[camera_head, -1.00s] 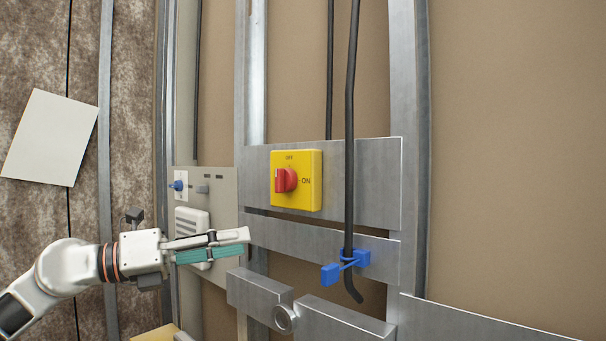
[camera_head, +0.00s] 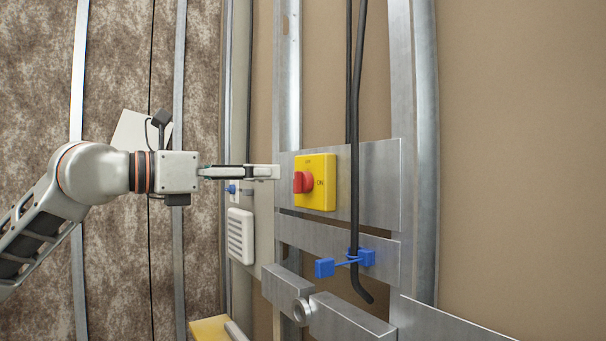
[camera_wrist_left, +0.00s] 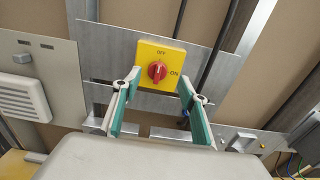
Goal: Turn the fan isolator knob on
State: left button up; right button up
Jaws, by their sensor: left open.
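The fan isolator is a yellow box (camera_head: 321,197) on a grey metal plate, with a red knob (camera_head: 302,182) on its front. It is marked OFF at the top and ON at the right. In the left wrist view the red knob (camera_wrist_left: 157,71) has its grip upright, towards OFF. My left gripper (camera_head: 272,172) is left of the box in the head view, apart from the knob. In the left wrist view its teal-padded fingers (camera_wrist_left: 158,88) are spread, with the knob framed between and beyond them. They hold nothing. My right gripper is not in view.
A black cable (camera_head: 355,150) hangs just right of the yellow box. A blue clip (camera_head: 325,267) sits on the lower rail (camera_head: 318,237). A white vent (camera_head: 241,236) is on the panel to the left. Metal brackets (camera_head: 340,318) jut out below.

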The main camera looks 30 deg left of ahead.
aim_at(294, 172)
pick_arm(q)
jog(key=p+x, duration=0.4)
jog(key=x, duration=0.2)
jog(key=shift+w+r, duration=0.15)
jog(key=shift+w, duration=0.1)
jog(key=shift+w+d, duration=0.25)
jog(key=shift+w, duration=0.25)
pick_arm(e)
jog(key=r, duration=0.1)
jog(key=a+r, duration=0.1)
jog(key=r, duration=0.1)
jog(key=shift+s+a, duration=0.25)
pick_arm(q)
jog(key=c, duration=1.1)
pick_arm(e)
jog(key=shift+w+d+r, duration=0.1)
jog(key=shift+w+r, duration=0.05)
